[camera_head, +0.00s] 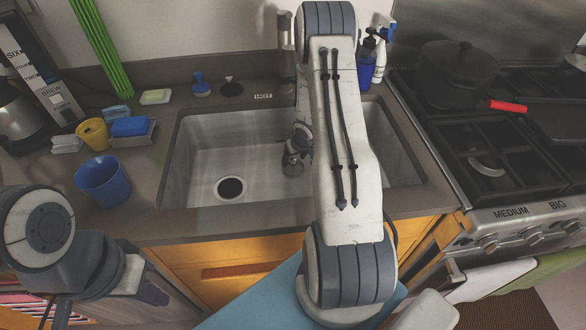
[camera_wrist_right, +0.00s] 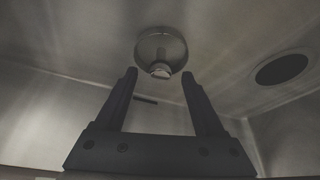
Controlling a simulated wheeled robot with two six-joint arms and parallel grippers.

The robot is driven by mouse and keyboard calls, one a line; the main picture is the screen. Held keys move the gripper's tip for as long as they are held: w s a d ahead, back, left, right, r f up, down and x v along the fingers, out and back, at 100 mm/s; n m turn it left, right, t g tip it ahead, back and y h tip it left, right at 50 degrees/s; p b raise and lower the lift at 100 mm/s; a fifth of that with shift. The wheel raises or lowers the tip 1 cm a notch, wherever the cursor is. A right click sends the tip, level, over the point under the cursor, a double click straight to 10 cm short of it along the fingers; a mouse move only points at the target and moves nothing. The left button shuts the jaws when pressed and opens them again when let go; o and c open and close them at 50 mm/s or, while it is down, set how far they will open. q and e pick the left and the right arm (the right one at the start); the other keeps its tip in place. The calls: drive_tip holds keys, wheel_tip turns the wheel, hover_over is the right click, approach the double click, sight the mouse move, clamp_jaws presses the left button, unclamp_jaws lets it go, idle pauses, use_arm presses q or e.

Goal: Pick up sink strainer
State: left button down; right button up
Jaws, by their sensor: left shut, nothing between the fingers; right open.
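The sink strainer (camera_wrist_right: 160,50), a round metal disc with a small knob, shows in the right wrist view, just beyond the fingertips of my right gripper (camera_wrist_right: 159,74). The fingers are spread with a gap between them, and the knob lines up with that gap; nothing is gripped. In the head view my right arm reaches down into the sink and hides much of that area, so I cannot clearly make out the strainer there. My left gripper (camera_head: 150,292) is shut and empty at the lower left, in front of the counter.
The sink (camera_head: 205,150) has a dark drain hole (camera_head: 230,188), also seen in the right wrist view (camera_wrist_right: 281,68). A blue cup (camera_head: 103,181), a yellow cup (camera_head: 93,134) and sponges (camera_head: 130,126) stand left of it. The stove (camera_head: 500,150) is at right.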

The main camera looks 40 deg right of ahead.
sight(295, 167)
drive_tip(key=shift+x, duration=1.2)
clamp_jaws()
